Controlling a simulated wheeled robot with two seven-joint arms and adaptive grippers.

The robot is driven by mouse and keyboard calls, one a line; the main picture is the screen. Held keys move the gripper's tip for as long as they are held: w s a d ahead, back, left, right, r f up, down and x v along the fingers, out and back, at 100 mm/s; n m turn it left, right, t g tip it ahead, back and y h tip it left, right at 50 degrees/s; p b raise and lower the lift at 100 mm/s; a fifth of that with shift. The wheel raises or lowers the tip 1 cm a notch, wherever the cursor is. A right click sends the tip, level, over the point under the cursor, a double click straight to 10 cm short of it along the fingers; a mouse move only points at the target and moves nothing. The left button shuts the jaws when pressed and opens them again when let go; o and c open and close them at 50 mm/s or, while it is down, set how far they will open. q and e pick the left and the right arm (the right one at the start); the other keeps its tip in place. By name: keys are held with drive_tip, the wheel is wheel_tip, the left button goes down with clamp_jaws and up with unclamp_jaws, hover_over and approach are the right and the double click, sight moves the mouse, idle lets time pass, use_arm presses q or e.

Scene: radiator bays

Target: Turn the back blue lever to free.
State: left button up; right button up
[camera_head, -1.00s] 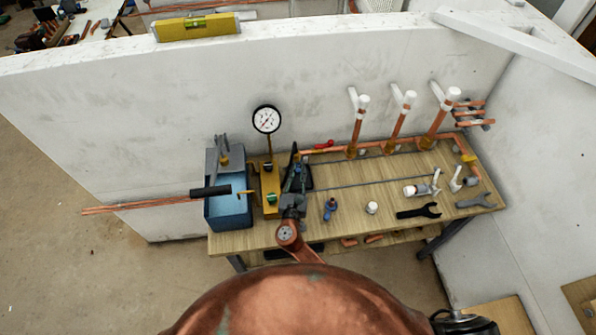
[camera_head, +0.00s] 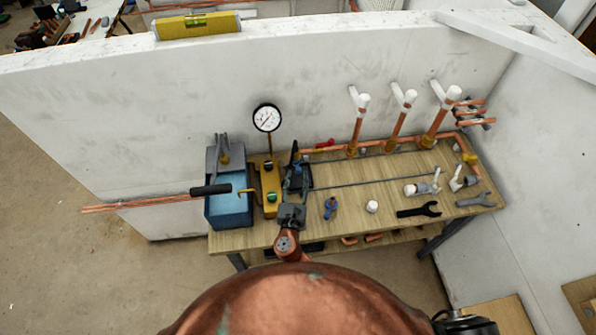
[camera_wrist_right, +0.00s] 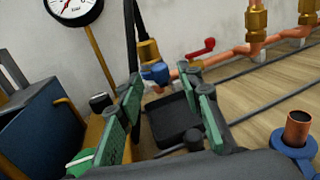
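The back blue lever (camera_wrist_right: 155,73) sits on a brass valve at the left end of the copper pipe, by the wall. In the head view it is small and partly hidden by my right gripper (camera_head: 297,174). In the right wrist view, my right gripper (camera_wrist_right: 165,86) has its green-padded fingers spread, with nothing held. The lever shows beyond the fingertips, between them in the picture; I cannot tell whether they touch. A second blue fitting (camera_head: 330,207) with a copper stub stands nearer the bench front. My left gripper is not in view.
A red lever (camera_head: 325,143) is right of the valve. A pressure gauge (camera_head: 267,118) on a yellow body and a blue tank (camera_head: 230,208) stand left. Copper risers (camera_head: 397,122) line the wall. A white cap (camera_head: 372,207) and black wrench (camera_head: 418,211) lie right.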

drive_tip(key=s+a, duration=0.1)
drive_tip(key=s, duration=0.7)
drive_tip(key=shift+a, duration=0.25)
drive_tip(key=shift+c, duration=0.4)
